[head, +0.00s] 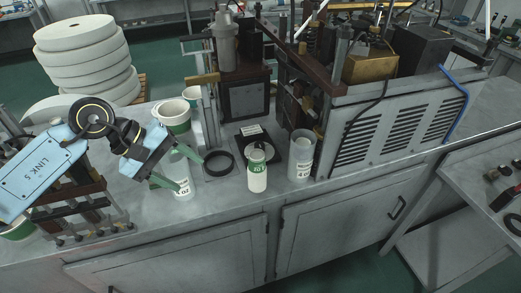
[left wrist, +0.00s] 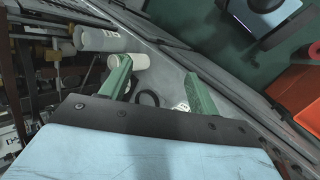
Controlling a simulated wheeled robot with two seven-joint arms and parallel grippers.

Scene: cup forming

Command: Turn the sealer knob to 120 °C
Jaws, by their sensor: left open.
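A small black unit (head: 249,134) with a white label sits on the bench in front of the dark machine block. A pale round part (head: 266,149) shows on it, partly hidden by a bottle. I cannot tell whether this is the sealer knob, and no temperature marking is legible. My left gripper (head: 192,174) is open, left of the unit and apart from it. Its green fingers are around or in front of a clear labelled container (head: 181,168); I cannot tell if they touch it. The open fingers also show in the left wrist view (left wrist: 160,86). My right gripper is not seen.
A white-green bottle (head: 257,178) and a clear cylinder (head: 301,156) stand near the bench front. A black ring (head: 219,163) lies left of the bottle. Green-white cups (head: 174,117) stand behind my gripper. A grey vented machine (head: 385,130) fills the right side.

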